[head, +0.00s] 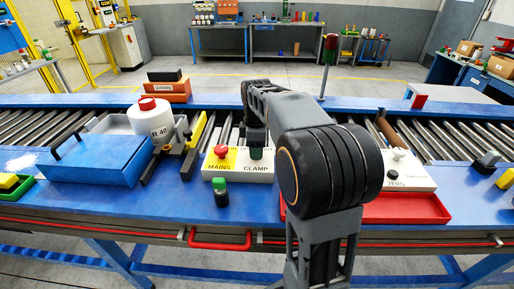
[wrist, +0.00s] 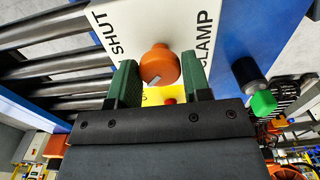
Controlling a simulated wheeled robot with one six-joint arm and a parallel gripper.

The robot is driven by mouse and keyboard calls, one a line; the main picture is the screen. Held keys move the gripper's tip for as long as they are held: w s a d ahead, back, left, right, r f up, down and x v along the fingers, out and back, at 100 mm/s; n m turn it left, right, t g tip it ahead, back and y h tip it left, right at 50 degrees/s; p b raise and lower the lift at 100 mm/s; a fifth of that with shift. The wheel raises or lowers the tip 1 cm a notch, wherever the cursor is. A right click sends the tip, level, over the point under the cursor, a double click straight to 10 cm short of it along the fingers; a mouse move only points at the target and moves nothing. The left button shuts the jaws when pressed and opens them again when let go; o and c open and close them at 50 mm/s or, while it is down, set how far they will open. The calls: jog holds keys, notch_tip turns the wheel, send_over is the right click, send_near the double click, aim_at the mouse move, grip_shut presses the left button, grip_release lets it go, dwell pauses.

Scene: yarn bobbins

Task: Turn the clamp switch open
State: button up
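The clamp switch is a round orange knob (wrist: 158,64) with a short white mark, on the white panel (wrist: 105,18) in the wrist view. The words SHUT and CLAMP are printed to its left and right. My gripper (wrist: 159,78) has its green fingers on either side of the knob. Their inner faces lie at its edges, and I cannot tell whether they press on it. In the head view my gripper (head: 256,152) is at the CLAMP half of the panel (head: 258,175), and it hides the knob.
A red mushroom button (head: 221,151) sits on the yellow MAINS half. A black bottle with a green cap (head: 221,195) stands before the panel. A white ZERO box (head: 410,175) and a red tray (head: 420,207) are right.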

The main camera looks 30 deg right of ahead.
jog(key=o, duration=0.4)
jog(key=shift+r, duration=0.1)
notch_tip(320, 180, up, 14)
jog(key=shift+f+p, duration=0.2)
jog(key=shift+p, duration=0.25)
dwell(0.5)
